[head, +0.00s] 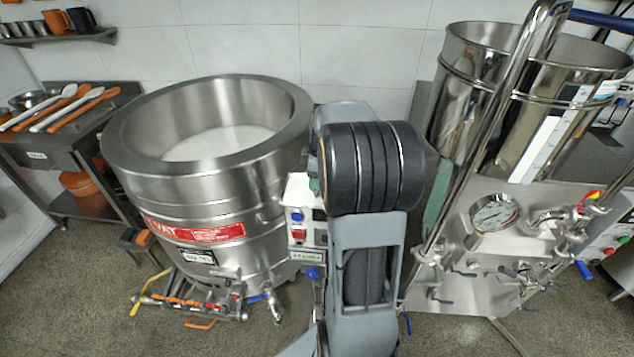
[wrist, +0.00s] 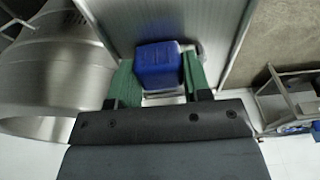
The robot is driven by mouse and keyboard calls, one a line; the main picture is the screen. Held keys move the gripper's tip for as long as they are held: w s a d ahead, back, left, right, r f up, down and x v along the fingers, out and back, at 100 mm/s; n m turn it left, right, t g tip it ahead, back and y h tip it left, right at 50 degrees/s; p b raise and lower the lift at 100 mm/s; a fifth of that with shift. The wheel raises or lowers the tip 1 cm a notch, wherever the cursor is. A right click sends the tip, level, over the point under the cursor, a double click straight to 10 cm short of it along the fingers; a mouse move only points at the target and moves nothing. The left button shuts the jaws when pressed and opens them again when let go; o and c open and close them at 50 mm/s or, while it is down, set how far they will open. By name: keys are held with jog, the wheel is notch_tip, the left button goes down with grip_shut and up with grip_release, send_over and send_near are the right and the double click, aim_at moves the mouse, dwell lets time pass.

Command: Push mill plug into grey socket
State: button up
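A blue, boxy plug (wrist: 158,66) sits between the green fingers of my gripper (wrist: 160,82) in the wrist view. The fingers appear to touch it on both sides. A pale grey panel lies beyond the plug, and a small rounded grey part (wrist: 201,50) shows just right of it; I cannot tell whether this is the grey socket.
A large steel vat (head: 185,215) with a red label stands left of my arm. A steel machine (head: 490,260) with a gauge, pipes and a tall hopper (head: 470,75) stands on the right. A bench (head: 60,150) with utensils is at far left.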

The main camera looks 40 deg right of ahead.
jog(key=shift+c, duration=0.5)
jog(key=shift+r, duration=0.1)
jog(key=shift+r, duration=0.45)
notch_tip(320, 180, up, 2)
jog(key=s+a+r+b, duration=0.2)
jog(key=s+a+r, duration=0.5)
jog(key=s+r, duration=0.3)
jog(key=shift+s+a+b, duration=0.35)
jog(key=shift+s+a, duration=0.05)
jog(key=shift+s, duration=0.4)
